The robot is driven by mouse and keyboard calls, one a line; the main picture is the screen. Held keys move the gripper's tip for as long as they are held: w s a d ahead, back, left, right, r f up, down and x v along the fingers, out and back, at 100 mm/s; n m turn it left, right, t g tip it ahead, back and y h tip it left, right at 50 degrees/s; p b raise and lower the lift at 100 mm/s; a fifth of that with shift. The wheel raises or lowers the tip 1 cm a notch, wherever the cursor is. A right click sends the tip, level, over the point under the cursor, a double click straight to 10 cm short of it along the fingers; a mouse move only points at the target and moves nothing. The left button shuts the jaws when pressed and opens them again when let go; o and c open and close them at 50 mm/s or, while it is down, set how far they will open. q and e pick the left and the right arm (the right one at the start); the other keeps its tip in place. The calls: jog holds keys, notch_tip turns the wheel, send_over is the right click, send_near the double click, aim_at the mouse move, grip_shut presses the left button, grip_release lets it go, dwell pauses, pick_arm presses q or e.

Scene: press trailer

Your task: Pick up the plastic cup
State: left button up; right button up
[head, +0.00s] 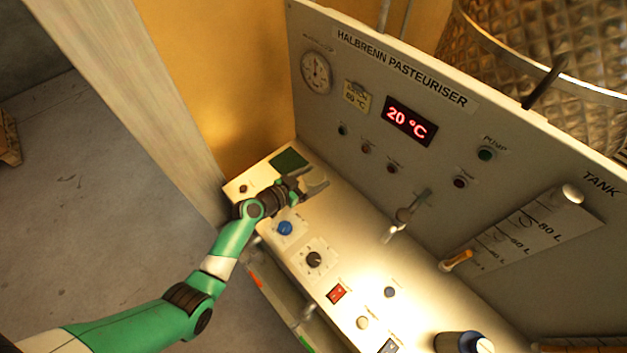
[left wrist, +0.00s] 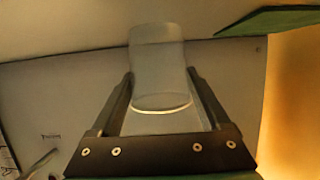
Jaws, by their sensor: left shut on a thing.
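The clear plastic cup (left wrist: 157,75) is between the two dark fingers of my left gripper (left wrist: 160,100) in the left wrist view. The fingers lie along its two sides and hold it. In the head view, my left gripper (head: 302,180) is at the far left end of the pasteuriser's console, beside the green pad. The cup (head: 315,183) shows there only as a pale shape at the fingertips, partly hidden by the gripper. I cannot tell whether it touches the console. My right gripper is not in view.
The console (head: 330,215) carries a green pad (head: 288,160), a blue knob (head: 285,228), a black dial (head: 314,259) and a red switch (head: 337,293). The upright panel (head: 350,62) with a lever (head: 408,215) stands behind. A dark blue-topped object (head: 462,343) is at bottom right.

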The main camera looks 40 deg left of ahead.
aim_at(313, 171)
pick_arm(q)
jog(key=shift+r, duration=0.1)
notch_tip(313, 171, up, 4)
jog(key=shift+f+p, duration=0.25)
jog(key=shift+p, duration=0.45)
jog(key=s+d+r+p, duration=0.5)
jog(key=s+d+r, duration=0.2)
jog(key=d, duration=0.5)
notch_tip(313, 171, up, 2)
jog(key=shift+s+r, duration=0.15)
jog(key=shift+s, duration=0.05)
